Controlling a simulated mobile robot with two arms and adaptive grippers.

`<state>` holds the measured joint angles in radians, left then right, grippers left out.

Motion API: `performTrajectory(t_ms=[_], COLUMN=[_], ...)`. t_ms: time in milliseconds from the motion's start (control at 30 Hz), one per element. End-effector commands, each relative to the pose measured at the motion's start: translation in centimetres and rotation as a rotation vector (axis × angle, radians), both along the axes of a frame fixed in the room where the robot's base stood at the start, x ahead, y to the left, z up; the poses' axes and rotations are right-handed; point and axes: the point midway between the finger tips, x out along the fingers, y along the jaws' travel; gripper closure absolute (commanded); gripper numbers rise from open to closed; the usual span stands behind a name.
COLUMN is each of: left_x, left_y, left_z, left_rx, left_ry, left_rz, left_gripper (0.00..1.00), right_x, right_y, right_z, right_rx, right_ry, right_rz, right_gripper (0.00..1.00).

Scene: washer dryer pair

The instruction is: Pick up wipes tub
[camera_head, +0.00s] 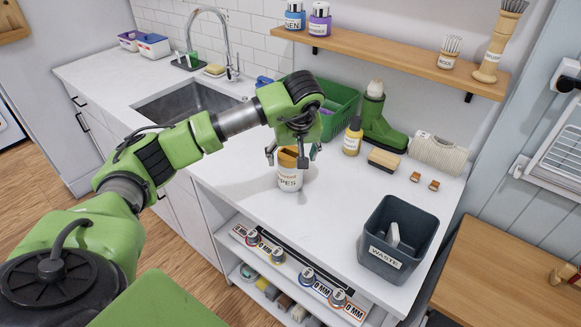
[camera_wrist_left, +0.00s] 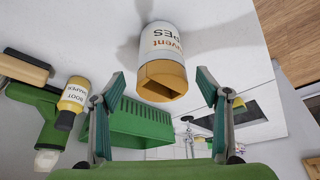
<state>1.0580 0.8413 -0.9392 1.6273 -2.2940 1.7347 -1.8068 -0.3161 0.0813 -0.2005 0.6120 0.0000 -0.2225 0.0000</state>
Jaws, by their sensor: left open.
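The wipes tub (camera_head: 289,178) is a white cylinder with an orange-brown top and dark lettering that partly reads "PES". It stands upright on the white counter near its front edge. My left gripper (camera_head: 293,157) is open above it, fingers pointing down around the tub's top. In the left wrist view the tub (camera_wrist_left: 165,55) lies centred beyond the two spread fingertips of my left gripper (camera_wrist_left: 160,80), with clear gaps on both sides. I cannot tell whether the fingertips reach below the lid. My right gripper is not in view.
A dark waste bin (camera_head: 399,240) stands to the right on the counter (camera_head: 325,225). A sink (camera_head: 190,102) lies behind left. A wooden shelf (camera_head: 400,62) hangs above.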

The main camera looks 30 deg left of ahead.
Motion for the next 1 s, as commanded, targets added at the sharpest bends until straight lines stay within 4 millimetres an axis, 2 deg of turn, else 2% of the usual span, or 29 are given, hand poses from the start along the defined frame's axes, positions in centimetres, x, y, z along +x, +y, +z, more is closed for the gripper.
performTrajectory(t_ms=[167, 333, 533, 800, 967, 1000], left_x=[0.1, 0.0, 0.7, 0.8, 0.8, 0.8], left_y=[0.2, 0.5, 1.0, 1.1, 1.1, 1.1], left_z=[-1.0, -3.0, -5.3, -5.6, -5.6, -5.6], left_rx=[-0.001, -0.001, -0.003, -0.001, -0.001, -0.001], left_ry=[0.003, 0.005, 0.001, -0.001, -0.001, -0.001], left_rz=[0.000, 0.000, 0.000, -0.001, -0.001, -0.001], left_gripper=[0.31, 0.31, 0.31, 0.31, 0.73, 0.76], right_x=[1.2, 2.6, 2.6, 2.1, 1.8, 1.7], right_y=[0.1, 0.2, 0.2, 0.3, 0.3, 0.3], right_z=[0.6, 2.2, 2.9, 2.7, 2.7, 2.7], right_rx=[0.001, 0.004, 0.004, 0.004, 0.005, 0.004], right_ry=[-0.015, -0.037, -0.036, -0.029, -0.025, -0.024], right_rz=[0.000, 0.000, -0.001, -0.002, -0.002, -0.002], right_gripper=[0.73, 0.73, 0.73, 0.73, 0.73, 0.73])
